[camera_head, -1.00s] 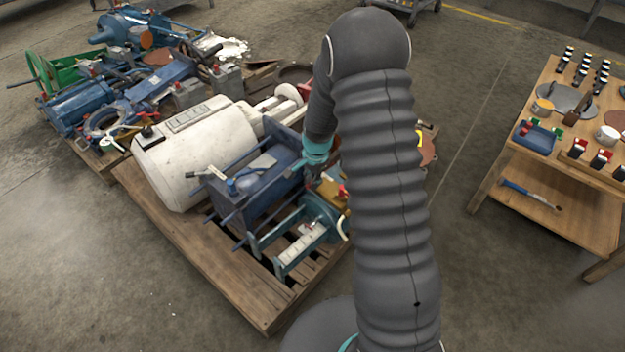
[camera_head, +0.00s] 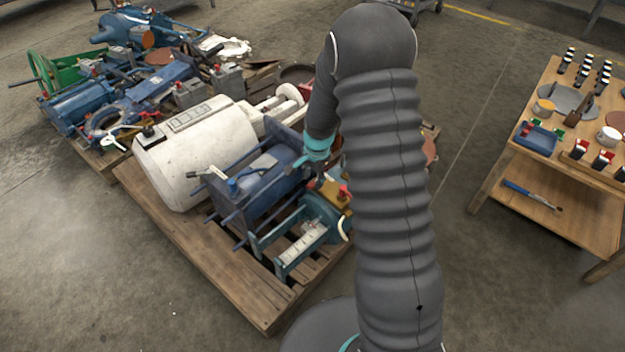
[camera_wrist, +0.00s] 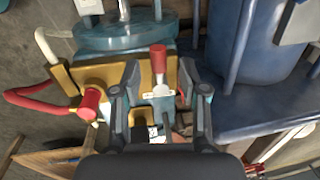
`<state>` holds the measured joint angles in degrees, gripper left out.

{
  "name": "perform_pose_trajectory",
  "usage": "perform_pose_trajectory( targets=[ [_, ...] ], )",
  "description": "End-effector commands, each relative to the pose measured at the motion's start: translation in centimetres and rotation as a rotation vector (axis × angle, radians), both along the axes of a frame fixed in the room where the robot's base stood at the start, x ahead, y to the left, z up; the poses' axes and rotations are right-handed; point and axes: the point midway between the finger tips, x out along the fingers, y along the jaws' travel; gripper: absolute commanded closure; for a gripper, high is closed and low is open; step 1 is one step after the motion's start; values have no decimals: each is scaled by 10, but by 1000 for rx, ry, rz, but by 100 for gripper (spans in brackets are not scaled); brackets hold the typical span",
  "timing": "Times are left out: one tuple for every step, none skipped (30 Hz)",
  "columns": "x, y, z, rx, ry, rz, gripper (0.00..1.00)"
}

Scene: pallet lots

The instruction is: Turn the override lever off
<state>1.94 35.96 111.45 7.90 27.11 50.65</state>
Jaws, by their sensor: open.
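A small lever with a red cylindrical tip (camera_wrist: 158,58) stands on a pale plate in the wrist view. It lies between the two spread fingers of my gripper (camera_wrist: 159,92), which is open and appears to hold nothing. The lever's mount is on a yellow block (camera_wrist: 61,78). A red knob (camera_wrist: 90,97) and a curved red handle (camera_wrist: 38,99) are left of the fingers. No label shows which is the override lever. In the head view, my gripper (camera_head: 309,166) is above the blue machinery, beside the yellow block (camera_head: 331,196), partly hidden by my arm.
A blue machine frame (camera_head: 262,178) stands close beside my gripper, with a white cylinder (camera_head: 192,150) beyond it. They sit on a wooden pallet (camera_head: 190,240). A wooden table (camera_head: 500,165) with small items stands at the right, across clear floor.

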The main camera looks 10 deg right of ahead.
Motion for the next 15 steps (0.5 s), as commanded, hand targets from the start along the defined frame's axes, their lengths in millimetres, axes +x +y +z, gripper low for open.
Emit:
perform_pose_trajectory(
  targets=[
    [0,-1,9,-1,-3,0,57],
    [-1,-1,15,-1,-4,0,57],
    [-1,-2,22,-1,-4,1,57],
    [-2,-2,29,-1,-5,1,57],
    [-2,-2,35,-1,-5,1,57],
    [-4,-3,43,-1,-5,1,57],
    [-4,-3,49,-1,-5,1,57],
    [-5,-3,55,-1,-5,1,57],
    [-5,-4,63,0,-5,1,57],
    [-6,-4,68,0,-4,0,57],
    [-7,-4,73,0,-4,0,57],
    [-8,-5,79,0,-4,0,57],
    [-8,-5,83,-1,-3,0,57],
    [-9,-5,87,0,-2,0,57],
    [-9,-5,92,0,-2,0,57]
  ],
)
